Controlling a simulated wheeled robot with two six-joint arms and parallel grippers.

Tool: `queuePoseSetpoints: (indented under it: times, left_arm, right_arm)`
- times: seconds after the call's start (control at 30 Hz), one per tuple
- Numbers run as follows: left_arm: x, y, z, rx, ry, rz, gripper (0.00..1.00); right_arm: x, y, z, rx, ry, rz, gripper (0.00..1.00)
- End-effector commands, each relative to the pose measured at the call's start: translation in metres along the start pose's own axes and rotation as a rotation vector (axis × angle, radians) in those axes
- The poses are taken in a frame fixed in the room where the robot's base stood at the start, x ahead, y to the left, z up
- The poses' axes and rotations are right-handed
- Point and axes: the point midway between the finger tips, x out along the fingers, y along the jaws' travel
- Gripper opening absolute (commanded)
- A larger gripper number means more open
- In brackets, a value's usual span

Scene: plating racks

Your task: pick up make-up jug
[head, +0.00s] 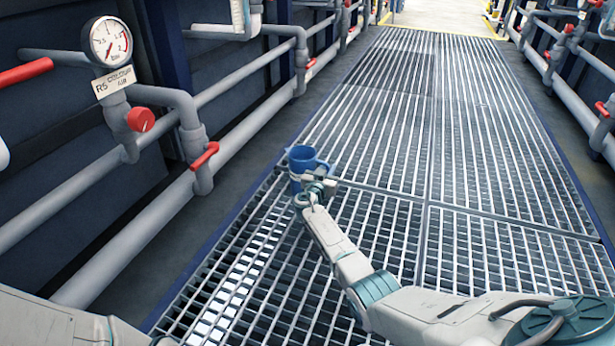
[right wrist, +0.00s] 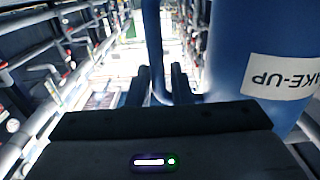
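The make-up jug (head: 301,158) is blue and open at the top, near the middle of the head view, with its handle towards the right. My right gripper (head: 318,187) is at its handle side and hides part of its lower body. In the right wrist view the jug (right wrist: 240,45) fills the right side, its white MAKE-UP label upside down. The blue handle passes between the two dark fingers of my right gripper (right wrist: 161,85), which are shut on it. The jug appears held above the grating. Only part of my left arm shows at the bottom left; its gripper is out of view.
The grating floor (head: 470,140) runs far ahead and is clear. Grey pipes (head: 235,145) with red valve handles line the left wall, close to the jug's left. A pressure gauge (head: 110,41) is at upper left. More pipes (head: 570,95) run along the right.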

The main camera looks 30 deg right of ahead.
Motion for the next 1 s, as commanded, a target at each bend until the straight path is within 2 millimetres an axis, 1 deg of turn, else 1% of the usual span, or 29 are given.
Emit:
queuePoseSetpoints:
  times: [0.03, 0.07, 0.1, 1.0]
  left_arm:
    - [0.0000, 0.0000, 0.0000, 0.000, 0.000, 0.000, 0.34]
    - [0.0000, 0.0000, 0.0000, 0.000, 0.000, 0.000, 0.34]
    - [0.0000, 0.0000, 0.0000, 0.000, 0.000, 0.000, 0.34]
    - [0.0000, 0.0000, 0.0002, 0.000, -0.001, 0.000, 0.34]
  right_arm:
    - [0.0000, 0.0001, 0.0001, 0.000, 0.000, 0.000, 0.09]
    - [0.0000, 0.0002, 0.0001, 0.000, 0.000, 0.000, 0.03]
    - [0.0000, 0.0002, 0.0001, 0.000, 0.000, 0.000, 0.00]
    - [0.0001, 0.0003, -0.0002, 0.001, 0.000, 0.000, 0.00]
